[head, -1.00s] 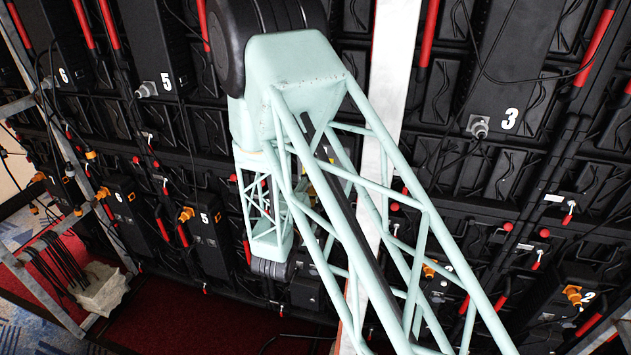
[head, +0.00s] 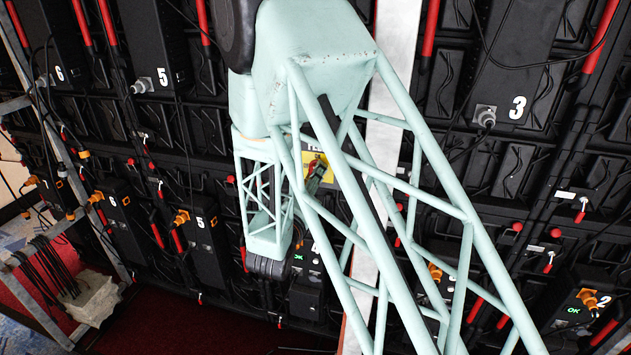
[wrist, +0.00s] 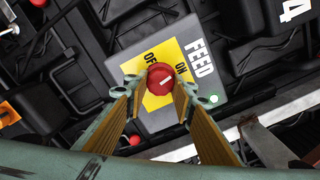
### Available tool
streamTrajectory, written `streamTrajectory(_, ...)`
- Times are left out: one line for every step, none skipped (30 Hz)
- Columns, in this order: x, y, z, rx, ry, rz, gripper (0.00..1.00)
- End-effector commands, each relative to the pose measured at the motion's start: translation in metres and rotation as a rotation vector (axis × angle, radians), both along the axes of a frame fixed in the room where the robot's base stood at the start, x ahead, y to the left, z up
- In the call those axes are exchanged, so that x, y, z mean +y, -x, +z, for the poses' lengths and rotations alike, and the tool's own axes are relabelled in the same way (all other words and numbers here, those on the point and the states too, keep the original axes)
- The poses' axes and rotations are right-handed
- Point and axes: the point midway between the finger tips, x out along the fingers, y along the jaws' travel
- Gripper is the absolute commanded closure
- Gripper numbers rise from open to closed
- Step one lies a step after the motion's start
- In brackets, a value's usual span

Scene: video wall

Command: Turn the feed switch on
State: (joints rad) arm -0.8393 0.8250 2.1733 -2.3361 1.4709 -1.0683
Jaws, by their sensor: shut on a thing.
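The feed switch is a red round knob (wrist: 160,78) on a yellow plate (wrist: 186,52) fixed to a grey box lettered FEED, with OFF and ON marks. Its white line points towards ON.
Black panels with numbers fill the wall; cables and red handles stick out. A pale upright beam (head: 400,80) stands beside the switch. Green OK displays show on several lower units, one by number 2 (head: 574,310). A white sack (head: 94,300) lies at lower left.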

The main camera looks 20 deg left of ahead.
Motion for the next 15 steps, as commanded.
streamTrajectory(0.0004, 0.0, -0.0023, 0.0, -0.032, 0.0, 0.87)
streamTrajectory(0.0003, -0.0001, -0.0024, 0.001, -0.051, 0.0, 0.87)
streamTrajectory(0.0004, 0.0, -0.0022, 0.001, -0.073, 0.0, 0.87)
streamTrajectory(0.0004, 0.0, -0.002, 0.002, -0.09, 0.0, 0.87)
streamTrajectory(0.0005, 0.0, -0.0017, 0.003, -0.104, 0.0, 0.87)
streamTrajectory(0.0005, 0.0, -0.0014, 0.003, -0.123, 0.0, 0.87)
streamTrajectory(0.0006, 0.0, -0.0012, 0.004, -0.134, 0.0, 0.87)
streamTrajectory(0.0005, 0.0, -0.001, 0.004, -0.146, 0.0, 0.87)
streamTrajectory(0.0006, 0.0, -0.0008, 0.005, -0.158, 0.0, 0.87)
streamTrajectory(0.0006, 0.0, -0.0007, 0.005, -0.166, 0.0, 0.87)
streamTrajectory(0.0007, 0.0, -0.0006, 0.005, -0.173, 0.0, 0.87)
streamTrajectory(0.0006, 0.0, -0.0005, 0.006, -0.181, 0.0, 0.87)
streamTrajectory(0.0006, 0.0, -0.0004, 0.006, -0.186, 0.0, 0.87)
streamTrajectory(0.0006, 0.0, -0.0004, 0.006, -0.189, 0.0, 0.87)
streamTrajectory(0.0007, 0.0, -0.0003, 0.006, -0.193, 0.0, 0.87)
